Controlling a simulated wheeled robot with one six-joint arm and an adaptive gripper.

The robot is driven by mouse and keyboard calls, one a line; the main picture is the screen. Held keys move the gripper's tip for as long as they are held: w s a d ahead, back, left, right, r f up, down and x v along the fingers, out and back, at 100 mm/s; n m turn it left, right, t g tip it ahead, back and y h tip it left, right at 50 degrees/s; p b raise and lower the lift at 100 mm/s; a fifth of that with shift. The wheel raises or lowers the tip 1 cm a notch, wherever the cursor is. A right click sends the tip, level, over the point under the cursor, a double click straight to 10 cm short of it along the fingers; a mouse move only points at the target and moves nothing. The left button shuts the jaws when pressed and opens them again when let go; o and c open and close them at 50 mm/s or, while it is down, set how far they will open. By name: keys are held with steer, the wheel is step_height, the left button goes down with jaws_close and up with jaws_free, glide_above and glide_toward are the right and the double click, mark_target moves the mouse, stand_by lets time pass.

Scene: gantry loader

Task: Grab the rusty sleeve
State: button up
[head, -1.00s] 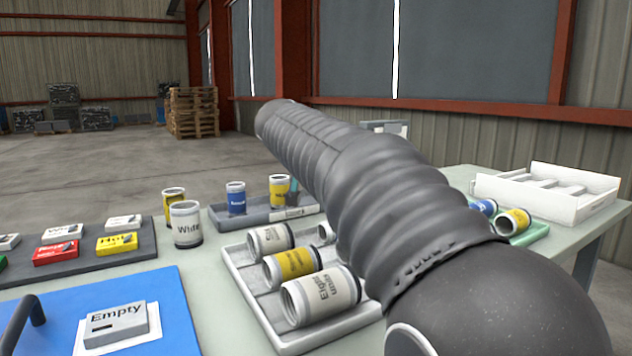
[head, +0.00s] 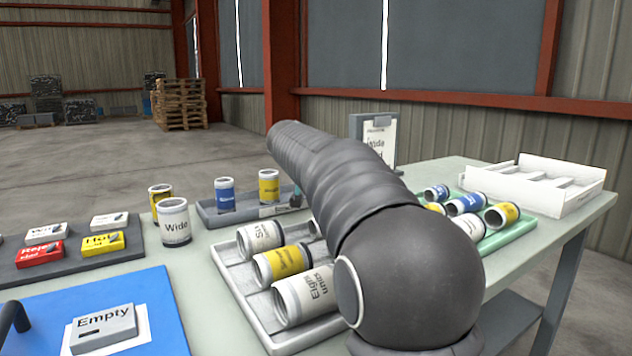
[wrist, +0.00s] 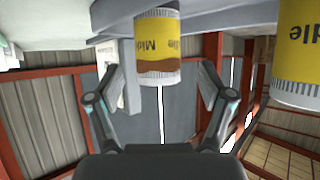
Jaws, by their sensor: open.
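In the wrist view, which is upside down, a yellow "Middle" sleeve (wrist: 157,35) has a brown, rusty-looking band near its pale rim. My gripper (wrist: 157,76) is open, its fingers on either side of the sleeve's end in the picture and visibly apart from it. How deep the sleeve sits between them I cannot tell. Another yellow "Middle" sleeve (wrist: 296,50), without brown, is close at the right. In the head view my arm covers most of the gripper; a dark finger part shows beside a yellow sleeve (head: 268,187) in the grey back tray (head: 232,216). The rusty sleeve is not seen there.
A tray (head: 262,325) of lying sleeves is in front of my arm. A white "Wide" sleeve (head: 174,222) stands left of it. A green tray (head: 512,235), a white divided box (head: 535,190) and an upright sign (head: 380,140) are to the right.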

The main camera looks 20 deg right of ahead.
steer(key=x, duration=0.3)
steer(key=shift+w+d+f, duration=0.1)
steer(key=shift+w+d, duration=0.05)
steer(key=shift+d, duration=0.05)
jaws_close()
